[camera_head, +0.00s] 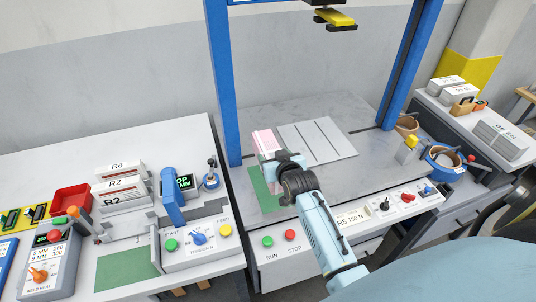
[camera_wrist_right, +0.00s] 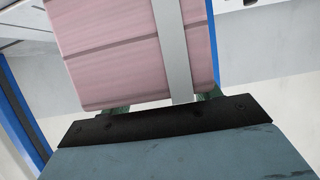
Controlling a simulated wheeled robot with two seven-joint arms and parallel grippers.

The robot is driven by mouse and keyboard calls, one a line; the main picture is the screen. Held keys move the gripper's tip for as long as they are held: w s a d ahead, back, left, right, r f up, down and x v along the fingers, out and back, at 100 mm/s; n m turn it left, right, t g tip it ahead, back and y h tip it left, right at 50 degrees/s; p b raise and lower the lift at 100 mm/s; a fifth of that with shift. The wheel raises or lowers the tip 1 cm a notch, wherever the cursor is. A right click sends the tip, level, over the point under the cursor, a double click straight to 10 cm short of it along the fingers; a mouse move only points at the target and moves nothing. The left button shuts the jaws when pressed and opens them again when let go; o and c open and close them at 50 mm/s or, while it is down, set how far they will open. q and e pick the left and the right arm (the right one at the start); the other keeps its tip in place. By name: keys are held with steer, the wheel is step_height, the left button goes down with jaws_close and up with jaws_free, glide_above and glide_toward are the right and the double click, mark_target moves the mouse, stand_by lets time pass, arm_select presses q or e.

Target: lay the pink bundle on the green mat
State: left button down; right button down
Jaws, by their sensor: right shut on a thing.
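The pink bundle (camera_head: 265,141) is in my right gripper (camera_head: 277,158), which is shut on it. In the right wrist view the bundle (camera_wrist_right: 120,55) fills the upper middle, with a pale strap around it, and the right gripper (camera_wrist_right: 160,106) reaches its lower edge. In the head view the bundle is over the grey worktable, near the far end of the green mat (camera_head: 262,192). The gripper and arm cover part of the mat. I cannot tell how high the bundle is above the table. My left gripper is not in view.
A blue frame (camera_head: 222,85) stands around the worktable, with a yellow-black part (camera_head: 336,19) hanging above. A grooved pale plate (camera_head: 318,141) lies right of the bundle. A second green mat (camera_head: 125,268) is on the left table. Control buttons (camera_head: 290,235) line the front edge.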

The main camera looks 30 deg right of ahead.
steer(key=shift+w+d+r, duration=0.15)
steer(key=shift+d+r, duration=0.05)
steer(key=shift+p, duration=0.4)
steer(key=shift+f+b, duration=2.75)
steer(key=shift+f, duration=1.15)
steer(key=shift+f+b, duration=0.4)
steer(key=shift+f, duration=0.2)
